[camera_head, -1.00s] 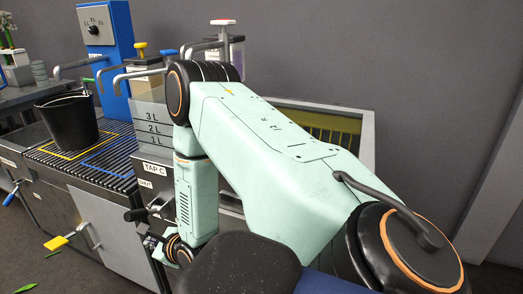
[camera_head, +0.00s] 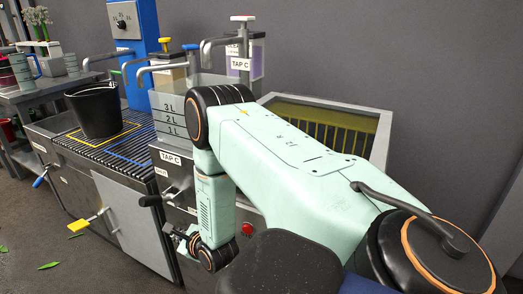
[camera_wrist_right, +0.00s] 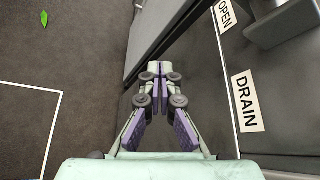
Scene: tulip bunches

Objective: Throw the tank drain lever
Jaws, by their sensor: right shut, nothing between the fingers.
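The clear-grey tank (camera_head: 168,117), marked 3L, 2L and 1L, stands above a cabinet with a TAP C label. A black-handled lever (camera_head: 150,201) sticks out from that cabinet's front below the label. I cannot tell for sure that it is the drain lever. My right gripper (camera_head: 178,238) is low in front of the cabinet, below and to the right of the black handle. In the right wrist view the right gripper (camera_wrist_right: 157,68) is shut and empty, beside a dark panel with a DRAIN label (camera_wrist_right: 247,102) and an OPEN label (camera_wrist_right: 225,14). My left gripper is out of view.
A black bucket (camera_head: 95,110) stands on the slatted bench top. A yellow-handled lever (camera_head: 84,222) and a blue-handled lever (camera_head: 40,178) stick out at the left. A red button (camera_head: 247,228) shows beside my right arm. The floor at the left is mostly clear, with a few leaves.

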